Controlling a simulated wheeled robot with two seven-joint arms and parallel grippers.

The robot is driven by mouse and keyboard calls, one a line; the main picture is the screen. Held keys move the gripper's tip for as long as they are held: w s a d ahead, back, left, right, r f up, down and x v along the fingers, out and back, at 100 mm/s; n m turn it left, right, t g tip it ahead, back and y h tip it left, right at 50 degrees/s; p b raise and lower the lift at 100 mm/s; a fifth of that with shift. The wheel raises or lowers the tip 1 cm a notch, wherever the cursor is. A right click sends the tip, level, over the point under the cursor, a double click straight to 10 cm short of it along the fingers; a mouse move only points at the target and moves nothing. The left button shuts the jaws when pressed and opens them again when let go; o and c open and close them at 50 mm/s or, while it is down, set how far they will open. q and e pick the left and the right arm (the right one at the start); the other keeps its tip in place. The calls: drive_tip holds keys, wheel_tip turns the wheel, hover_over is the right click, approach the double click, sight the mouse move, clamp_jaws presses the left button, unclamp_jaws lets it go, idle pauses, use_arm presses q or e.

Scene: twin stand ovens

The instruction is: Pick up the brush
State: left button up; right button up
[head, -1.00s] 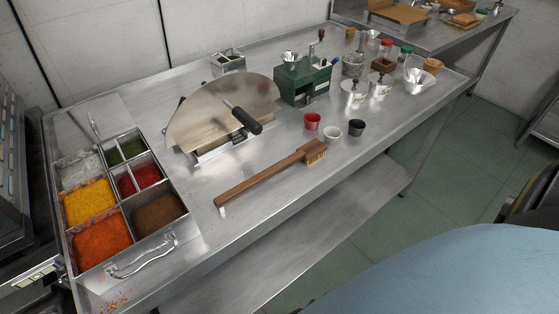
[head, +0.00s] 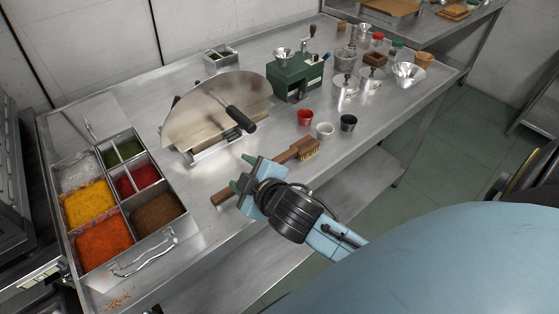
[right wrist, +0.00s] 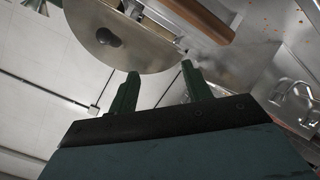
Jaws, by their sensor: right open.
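The brush (head: 304,149) lies on the steel table, its wooden handle running toward the lower left and its bristles at the right end. My right gripper (head: 240,172) is above the handle and hides its middle part in the head view. The gripper is open and empty, its green fingers apart. In the right wrist view the two fingers (right wrist: 160,85) point up the picture, and a brown wooden handle (right wrist: 200,18) shows beyond them near the top. My left gripper is not in view.
A spice tray (head: 170,237) with several compartments stands left on the table (head: 200,235).

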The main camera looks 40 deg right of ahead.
drive_tip(key=w+a+r+n+t+y, duration=0.4)
drive_tip(key=w+a+r+n, duration=0.15)
drive_tip(key=r, duration=0.35)
drive_tip(key=s+a+r+n+g+y, duration=0.3)
drive_tip(key=a+n+y, duration=0.35)
drive_tip(key=n, duration=0.65)
drive_tip(key=a+r+n+g+y, duration=0.3)
drive_tip(key=a+n+g+y, duration=0.4)
drive_tip(key=n, duration=0.5)
drive_tip(key=d+f+n+g+h, duration=0.75)
drive_tip(key=d+f+n, duration=0.3)
drive_tip(key=n, duration=0.25)
drive_tip(key=w+d+f+n+h, duration=0.1)
drive_tip(key=w+d+n+h, duration=0.15)
drive_tip(key=d+h, duration=1.2)
drive_tip(key=d+f+y, duration=0.1)
drive_tip(key=f, duration=0.1)
drive_tip(key=d+f+y, duration=0.2)
drive_tip(key=f, duration=0.1)
drive_tip(key=d+f+y, duration=0.1)
drive_tip(key=f, duration=0.1)
drive_tip(key=shift+w+d+f, duration=0.3)
drive_tip(key=shift+d+f, duration=0.05)
drive_tip(key=shift+d, duration=0.05)
drive_tip(key=shift+a+f, duration=0.15)
drive_tip(key=shift+f, duration=2.65)
